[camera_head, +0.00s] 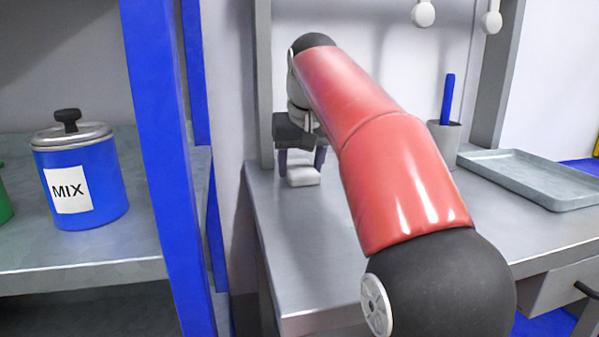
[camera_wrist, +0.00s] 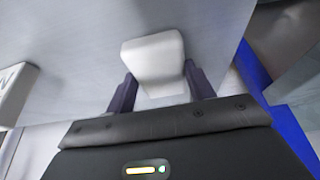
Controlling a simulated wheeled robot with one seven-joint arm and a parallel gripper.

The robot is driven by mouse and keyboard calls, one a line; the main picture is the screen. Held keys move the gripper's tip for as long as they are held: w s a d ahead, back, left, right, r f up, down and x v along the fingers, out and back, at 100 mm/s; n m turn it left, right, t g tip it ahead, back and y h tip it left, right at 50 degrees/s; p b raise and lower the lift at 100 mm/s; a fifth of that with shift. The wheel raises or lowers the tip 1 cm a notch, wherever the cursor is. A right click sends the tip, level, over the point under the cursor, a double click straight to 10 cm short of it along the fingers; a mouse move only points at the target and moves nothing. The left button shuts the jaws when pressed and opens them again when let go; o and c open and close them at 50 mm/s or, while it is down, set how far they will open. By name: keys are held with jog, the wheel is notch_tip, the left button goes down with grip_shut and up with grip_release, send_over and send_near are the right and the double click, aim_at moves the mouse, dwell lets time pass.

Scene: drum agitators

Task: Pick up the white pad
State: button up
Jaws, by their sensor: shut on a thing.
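The white pad (camera_head: 304,176) is a small white block with rounded edges, at the far left part of the grey bench in the head view. It also shows in the wrist view (camera_wrist: 155,62), between the two dark fingers. My gripper (camera_head: 302,166) points down over it and is shut on it, one finger at each side. The gripper also shows in the wrist view (camera_wrist: 161,88). Whether the pad touches the bench or is slightly above it, I cannot tell.
On the grey bench (camera_head: 300,240), a grey tray (camera_head: 530,178) and a grey cup (camera_head: 446,140) holding a blue stick (camera_head: 448,100) stand at the right. A blue MIX pot (camera_head: 80,185) stands on a separate shelf at left, behind a blue post (camera_head: 165,150).

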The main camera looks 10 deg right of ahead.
aim_at(301, 169)
jog(key=shift+s+r, duration=0.2)
jog(key=shift+r, duration=0.3)
notch_tip(301, 169, up, 4)
jog(key=shift+f+p, duration=0.1)
jog(key=shift+p, duration=1)
notch_tip(301, 169, up, 2)
jog(key=shift+r, duration=0.1)
jog(key=s+b, duration=0.4)
jog(key=s, duration=1.5)
jog(key=shift+s, duration=0.3)
